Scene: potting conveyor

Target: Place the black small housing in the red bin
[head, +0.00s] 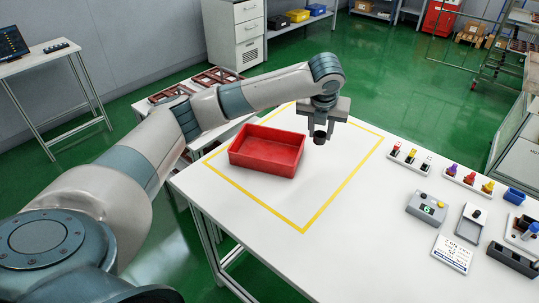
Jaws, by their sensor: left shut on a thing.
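The red bin (265,162) is an open-topped rectangular box on the white table, inside the yellow outlined area. My left gripper (321,132) is just right of the bin, raised above the table and pointing down. It is shut on the small black housing (319,138), a dark piece showing between and below its fingers. The housing is apart from the bin, beside its right end. The bin's inside looks empty in the part that shows. My right gripper is not in view.
The table (345,240) is clear at the front middle.

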